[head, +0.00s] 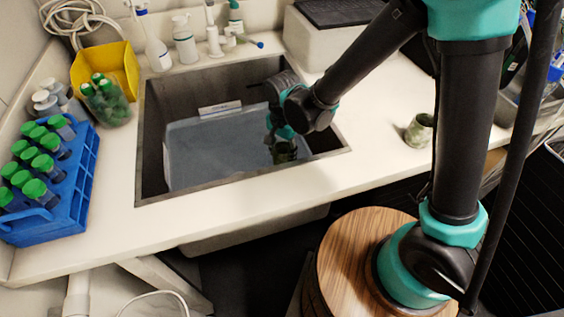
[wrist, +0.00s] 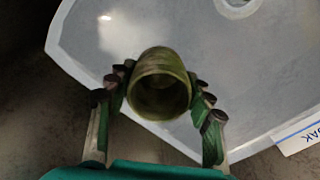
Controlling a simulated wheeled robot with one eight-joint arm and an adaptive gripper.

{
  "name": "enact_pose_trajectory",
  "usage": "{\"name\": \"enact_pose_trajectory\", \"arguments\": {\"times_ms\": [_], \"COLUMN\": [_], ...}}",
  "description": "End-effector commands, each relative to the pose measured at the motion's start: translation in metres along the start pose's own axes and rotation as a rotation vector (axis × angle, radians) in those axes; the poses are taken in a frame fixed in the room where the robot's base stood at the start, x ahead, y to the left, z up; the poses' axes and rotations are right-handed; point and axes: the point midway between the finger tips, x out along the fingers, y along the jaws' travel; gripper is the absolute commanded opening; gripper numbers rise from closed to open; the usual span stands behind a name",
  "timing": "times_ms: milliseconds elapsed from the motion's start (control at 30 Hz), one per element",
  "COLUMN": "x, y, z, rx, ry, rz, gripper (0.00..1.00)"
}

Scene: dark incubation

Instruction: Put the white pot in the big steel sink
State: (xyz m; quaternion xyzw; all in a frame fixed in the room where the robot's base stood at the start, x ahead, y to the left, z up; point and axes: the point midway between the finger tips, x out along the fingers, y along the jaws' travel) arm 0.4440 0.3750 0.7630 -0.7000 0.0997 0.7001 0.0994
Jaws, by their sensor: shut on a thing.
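My gripper (head: 277,140) is down inside the steel sink (head: 153,110) at its right side, shut on a small round pot (head: 285,152). In the wrist view the held pot (wrist: 160,82) looks mottled green, with its open mouth facing the camera and a finger on each side. It is above the pale tub near the tub's edge; I cannot tell whether it touches anything. A second small pot (head: 418,131), pale green with a dark inside, stands on the counter right of the sink. No pot looks plainly white.
A pale tub (head: 215,150) with a white label (head: 220,108) fills much of the sink. A blue rack (head: 70,205) of green-capped bottles stands left. Bottles (head: 157,52) and a yellow bin (head: 105,68) stand behind. A round wooden stool (head: 345,250) is in front.

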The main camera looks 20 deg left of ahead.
Motion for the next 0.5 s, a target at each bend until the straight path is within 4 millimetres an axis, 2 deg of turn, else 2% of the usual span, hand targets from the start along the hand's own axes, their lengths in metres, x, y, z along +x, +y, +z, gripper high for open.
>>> {"name": "enact_pose_trajectory", "arguments": {"times_ms": [167, 500], "x": [0.011, 0.045], "y": [0.0, 0.0], "z": [0.0, 0.0], "rx": [0.0, 0.0], "ry": [0.0, 0.0], "rz": [0.0, 0.0], "gripper": [0.21, 0.21]}}
